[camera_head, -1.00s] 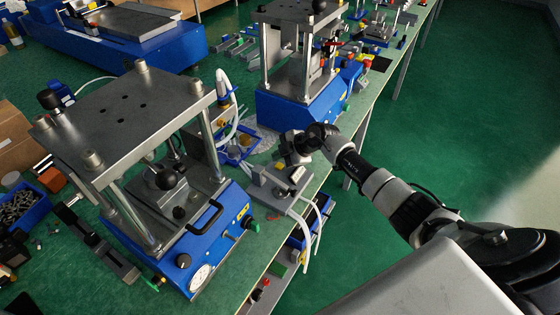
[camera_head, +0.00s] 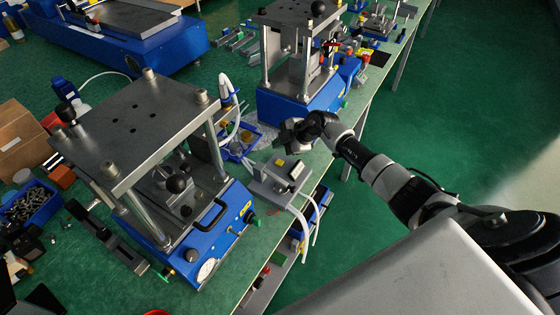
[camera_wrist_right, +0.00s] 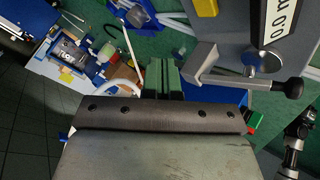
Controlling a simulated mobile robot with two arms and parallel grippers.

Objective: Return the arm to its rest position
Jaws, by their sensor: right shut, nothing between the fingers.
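My right arm (camera_head: 385,180) reaches in from the lower right over the bench edge in the head view. Its gripper (camera_head: 287,138) hangs above the bench, between the near press and the far press and just beyond the small grey device. In the right wrist view the fingers of the right gripper (camera_wrist_right: 164,72) are together with nothing between them. My left gripper is not in view.
The near press (camera_head: 135,120) stands left of the gripper and the far blue press (camera_head: 295,105) just behind it. The small grey device (camera_head: 275,183) with white tubes sits at the bench edge. Open green floor (camera_head: 450,110) lies to the right.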

